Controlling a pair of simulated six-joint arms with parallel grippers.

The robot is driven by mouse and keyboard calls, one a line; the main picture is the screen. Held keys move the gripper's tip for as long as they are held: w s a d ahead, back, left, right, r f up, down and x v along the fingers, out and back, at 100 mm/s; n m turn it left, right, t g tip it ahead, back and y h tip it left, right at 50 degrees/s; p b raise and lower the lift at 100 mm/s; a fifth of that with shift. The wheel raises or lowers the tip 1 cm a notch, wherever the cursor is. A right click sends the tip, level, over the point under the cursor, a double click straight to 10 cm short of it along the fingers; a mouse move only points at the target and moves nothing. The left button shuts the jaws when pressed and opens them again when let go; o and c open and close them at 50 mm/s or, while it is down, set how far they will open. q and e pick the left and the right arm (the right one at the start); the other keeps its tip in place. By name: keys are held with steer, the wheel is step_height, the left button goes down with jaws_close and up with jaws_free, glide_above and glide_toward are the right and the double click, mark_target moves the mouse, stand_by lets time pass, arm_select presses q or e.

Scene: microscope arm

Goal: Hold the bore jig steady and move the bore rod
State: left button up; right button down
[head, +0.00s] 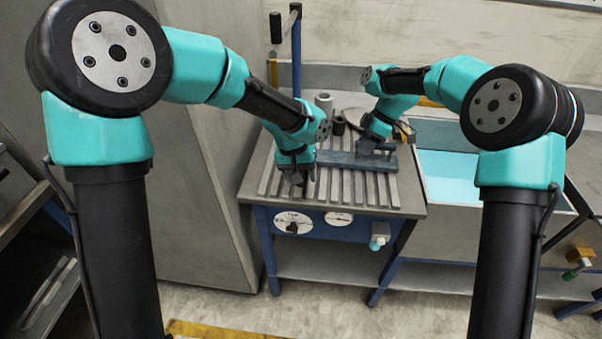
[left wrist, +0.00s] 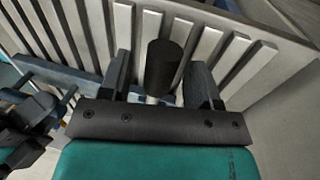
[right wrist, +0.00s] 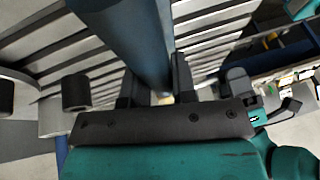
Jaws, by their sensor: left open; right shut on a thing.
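The bore jig, a long blue-grey bar (head: 343,160), lies across the slatted bench top. My right gripper (head: 376,149) is shut on it near its right end. In the right wrist view the jig (right wrist: 140,35) runs away from between the fingers. What looks like the bore rod, a black cylinder on a pale shaft (left wrist: 163,66), shows between the fingers in the left wrist view. My left gripper (head: 297,180) is open around it, with gaps on both sides, at the left of the slats. In the head view the gripper mostly hides the rod.
A black hollow cylinder (head: 339,126) and a grey one (head: 323,101) stand behind the jig. A blue-lined basin (head: 447,172) adjoins the bench on the right. Dials and a knob sit on the bench front. The front right slats (head: 375,190) are clear.

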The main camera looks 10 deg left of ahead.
arm_select(q)
jaws_close()
stand_by(0.4)
steer(key=shift+w, duration=0.1)
steer(key=w, duration=0.6)
steer(key=shift+w, duration=0.35)
jaws_free()
